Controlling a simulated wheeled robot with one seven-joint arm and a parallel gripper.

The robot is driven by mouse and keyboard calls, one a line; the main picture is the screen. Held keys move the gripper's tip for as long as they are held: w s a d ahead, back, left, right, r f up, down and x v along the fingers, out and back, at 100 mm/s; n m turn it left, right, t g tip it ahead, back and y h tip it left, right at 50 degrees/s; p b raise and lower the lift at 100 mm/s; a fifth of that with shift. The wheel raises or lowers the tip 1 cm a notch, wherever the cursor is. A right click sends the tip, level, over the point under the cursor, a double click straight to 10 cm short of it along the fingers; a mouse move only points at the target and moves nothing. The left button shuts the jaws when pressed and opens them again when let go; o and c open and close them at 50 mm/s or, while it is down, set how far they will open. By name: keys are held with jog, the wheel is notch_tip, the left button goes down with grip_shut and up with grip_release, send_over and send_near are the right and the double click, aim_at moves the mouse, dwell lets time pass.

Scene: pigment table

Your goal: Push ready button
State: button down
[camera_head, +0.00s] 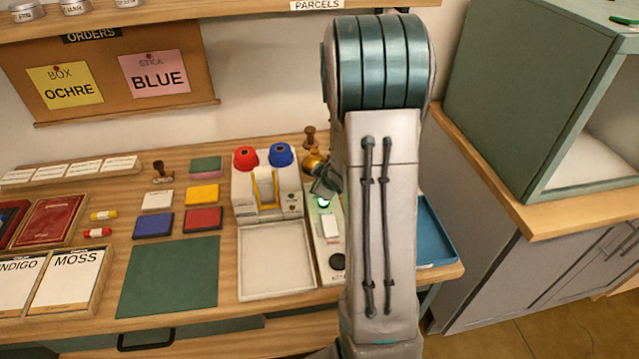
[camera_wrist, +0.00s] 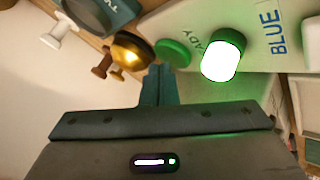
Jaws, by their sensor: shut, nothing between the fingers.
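A pale control panel (camera_head: 327,240) stands on the table beside the white tray, partly hidden by my arm. In the wrist view, a flat green button (camera_wrist: 173,52) sits on the panel next to a label partly reading "ADY". Beside it a green-rimmed lamp (camera_wrist: 221,58) glows bright white; its green glow (camera_head: 323,202) also shows in the head view. My gripper (camera_wrist: 160,72) is shut and empty, its tips right by the lower left edge of the green button. I cannot tell whether they touch it. In the head view my gripper (camera_head: 326,186) is over the panel's far end.
A machine (camera_head: 266,190) with red and blue knobs stands left of the panel. A brass bell-like object (camera_wrist: 128,52) and a stamp with a brown handle are close to my gripper. A blue tray (camera_head: 436,236) is to the right. The green mat (camera_head: 168,276) is clear.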

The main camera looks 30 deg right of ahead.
jog(key=shift+r, duration=0.5)
jog(key=shift+p, duration=0.3)
notch_tip(320, 180, up, 6)
jog(key=p, duration=0.5)
